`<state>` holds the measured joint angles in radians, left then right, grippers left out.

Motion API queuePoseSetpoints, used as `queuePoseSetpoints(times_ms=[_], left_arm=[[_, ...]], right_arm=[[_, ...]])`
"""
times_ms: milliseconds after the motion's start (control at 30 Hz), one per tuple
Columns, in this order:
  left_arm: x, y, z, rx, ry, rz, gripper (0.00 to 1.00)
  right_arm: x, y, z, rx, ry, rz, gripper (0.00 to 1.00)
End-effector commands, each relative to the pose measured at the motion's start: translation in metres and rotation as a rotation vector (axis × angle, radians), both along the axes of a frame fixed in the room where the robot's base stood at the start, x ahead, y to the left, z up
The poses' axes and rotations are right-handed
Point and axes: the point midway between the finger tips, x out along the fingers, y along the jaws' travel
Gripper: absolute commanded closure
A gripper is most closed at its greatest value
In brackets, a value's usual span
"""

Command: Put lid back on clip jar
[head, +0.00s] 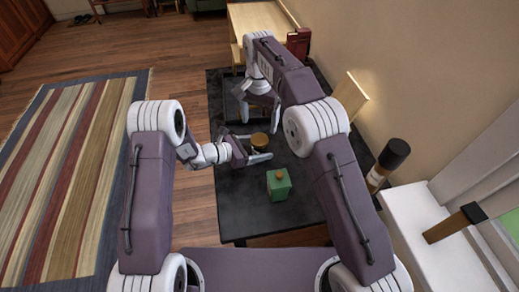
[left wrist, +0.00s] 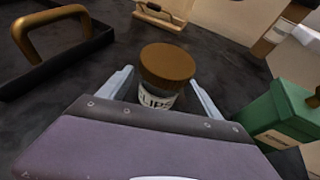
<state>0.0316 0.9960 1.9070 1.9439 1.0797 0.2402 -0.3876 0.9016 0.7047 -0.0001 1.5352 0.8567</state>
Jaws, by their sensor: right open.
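The clip jar (left wrist: 157,99) stands upright on the dark table, with part of a "CLIPS" label showing. A brown round lid (left wrist: 167,64) covers its top; I cannot tell if it is fully seated. In the head view the lid (head: 259,140) shows as a tan disc. My left gripper (head: 257,147) is open around the jar, with a finger on each side and gaps between; it also shows in the left wrist view (left wrist: 162,80). The jar's lower part is hidden by my gripper body. My right gripper (head: 259,113) is open and empty, just beyond the jar, fingers pointing down.
A green box (head: 279,185) stands on the table (head: 240,205), nearer me and right of the jar. A dark tray with a brown handle (left wrist: 45,35) lies left of the jar in the left wrist view. The table's near left part is clear.

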Motion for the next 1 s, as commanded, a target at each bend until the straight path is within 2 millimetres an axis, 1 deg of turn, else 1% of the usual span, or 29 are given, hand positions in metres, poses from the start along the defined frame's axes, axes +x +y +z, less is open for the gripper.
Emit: queuePoseSetpoints(times_ms=[233, 300, 367, 600, 700, 833, 1000], left_arm=[[0.000, 0.000, 0.000, 0.000, 0.000, 0.000, 0.28], [-0.001, 0.004, 0.002, 0.000, 0.000, 0.002, 0.28], [-0.004, 0.010, 0.005, 0.000, 0.000, 0.003, 0.28], [-0.026, 0.049, 0.024, 0.000, -0.001, 0.004, 0.28], [-0.033, 0.062, 0.030, 0.000, -0.001, 0.004, 0.28], [-0.039, 0.071, 0.034, 0.000, 0.000, 0.002, 0.28], [-0.041, 0.074, 0.035, 0.000, 0.000, -0.001, 0.28]], right_arm=[[0.000, 0.000, 0.000, 0.000, 0.000, 0.000, 0.20], [0.000, 0.000, 0.001, 0.000, 0.000, 0.000, 0.20], [0.000, 0.000, 0.002, 0.000, 0.000, 0.000, 0.20], [0.000, 0.000, 0.006, 0.000, 0.000, 0.000, 0.20], [0.000, 0.000, 0.007, 0.000, 0.000, 0.000, 0.20], [0.000, 0.000, 0.008, 0.000, 0.000, 0.000, 0.20], [0.000, 0.000, 0.008, 0.000, 0.000, 0.000, 0.20]])
